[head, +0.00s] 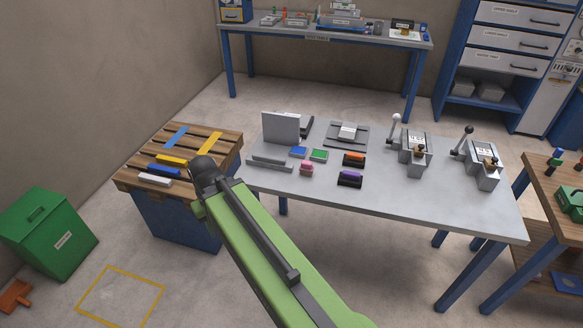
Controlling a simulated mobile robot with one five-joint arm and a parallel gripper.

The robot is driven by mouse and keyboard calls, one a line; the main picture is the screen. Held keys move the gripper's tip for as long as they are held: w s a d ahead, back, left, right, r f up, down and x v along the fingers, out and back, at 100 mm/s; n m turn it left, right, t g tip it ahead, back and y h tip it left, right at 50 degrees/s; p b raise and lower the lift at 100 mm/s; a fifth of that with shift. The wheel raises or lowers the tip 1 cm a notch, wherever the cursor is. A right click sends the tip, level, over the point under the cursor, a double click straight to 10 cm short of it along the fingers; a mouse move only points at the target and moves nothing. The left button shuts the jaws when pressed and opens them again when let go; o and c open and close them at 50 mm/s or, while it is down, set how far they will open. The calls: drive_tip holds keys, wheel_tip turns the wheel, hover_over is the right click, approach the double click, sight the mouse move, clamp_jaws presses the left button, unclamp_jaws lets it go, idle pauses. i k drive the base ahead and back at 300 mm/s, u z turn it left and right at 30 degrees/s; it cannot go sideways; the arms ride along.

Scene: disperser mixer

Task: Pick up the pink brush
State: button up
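The pink brush (307,168) is a small pink block on the grey table (430,190), near its front edge and left of centre. It lies just in front of a blue block and a green block, and left of a purple and black piece. My green arm crosses the lower middle of the head view, with its dark end joint left of the table's front left corner. My gripper's fingers do not show; they are hidden behind or under the arm. The pink brush is clear of the arm in this view.
An orange and black piece (354,159), a purple and black piece (350,178), a blue block (298,152) and a green block (319,155) surround the brush. An upright grey plate (281,128) stands behind. Two lever devices stand right. A slatted wooden pallet (213,143) is left.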

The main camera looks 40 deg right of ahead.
sight(306, 169)
drive_tip(key=u, duration=0.2)
drive_tip(key=i, duration=1.1)
drive_tip(key=z, duration=0.1)
